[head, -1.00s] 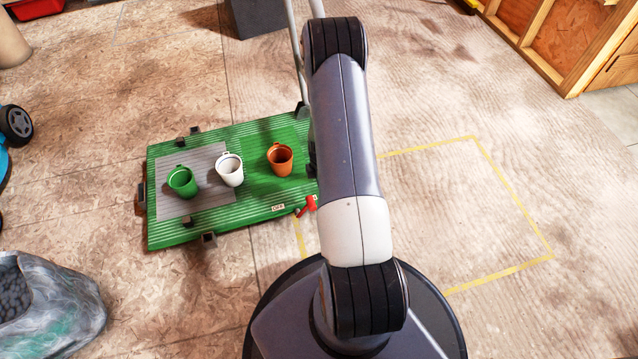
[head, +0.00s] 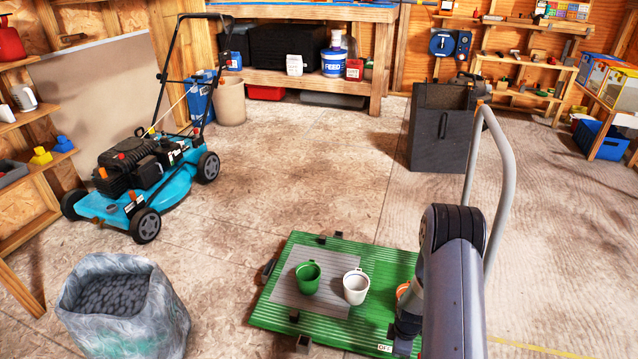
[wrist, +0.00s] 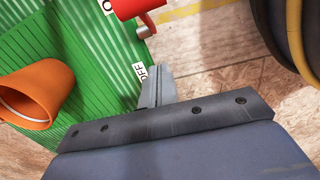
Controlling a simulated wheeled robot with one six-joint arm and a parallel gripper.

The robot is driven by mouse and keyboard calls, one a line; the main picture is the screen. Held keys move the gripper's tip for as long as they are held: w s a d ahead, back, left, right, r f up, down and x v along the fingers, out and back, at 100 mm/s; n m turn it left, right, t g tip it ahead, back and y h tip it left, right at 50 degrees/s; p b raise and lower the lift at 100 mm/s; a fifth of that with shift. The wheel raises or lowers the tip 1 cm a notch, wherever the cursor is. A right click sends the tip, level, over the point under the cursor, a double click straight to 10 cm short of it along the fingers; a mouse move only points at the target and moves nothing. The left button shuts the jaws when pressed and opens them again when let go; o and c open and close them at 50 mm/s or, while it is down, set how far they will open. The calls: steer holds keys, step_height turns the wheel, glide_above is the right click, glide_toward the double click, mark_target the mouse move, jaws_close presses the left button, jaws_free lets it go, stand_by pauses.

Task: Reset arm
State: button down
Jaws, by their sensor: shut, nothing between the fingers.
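My gripper (wrist: 157,88) is shut and empty in the wrist view, over the edge of the green ribbed board (wrist: 95,60) beside its OFF label (wrist: 140,71). A red handle (wrist: 137,8) with a metal stem shows just beyond the fingertips. An orange cup (wrist: 40,92) is to the left of the fingers, apart from them. In the head view my arm stands over the right part of the board (head: 325,325), and my fingertips cannot be made out there.
A green cup (head: 308,278) and a white cup (head: 355,287) stand on the board's grey patch (head: 285,292). A stone-filled sack (head: 125,315), a blue mower (head: 145,180) and a dark bin (head: 440,130) stand around. The floor behind the board is clear.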

steer(key=shift+w+a, duration=0.3)
steer(key=shift+a, duration=0.5)
steer(key=s+d+r+p, duration=0.1)
steer(key=s+d+r, duration=0.15)
steer(key=d, duration=0.35)
steer(key=s+d+r+p, duration=0.1)
steer(key=d+r, duration=0.3)
steer(key=d, duration=0.2)
steer(key=w+a+f, duration=0.3)
steer(key=a+f, duration=0.2)
steer(key=a, duration=0.5)
steer(key=w+a+f, duration=0.3)
steer(key=a+f, duration=0.2)
steer(key=a, duration=0.5)
step_height(320, 180, up, 9)
steer(key=p, duration=0.2)
steer(key=shift+a+f+p, duration=0.2)
steer(key=shift+a+p, duration=0.1)
steer(key=shift+p, duration=0.05)
steer(key=shift+w+r, duration=0.1)
steer(key=shift+w, duration=0.05)
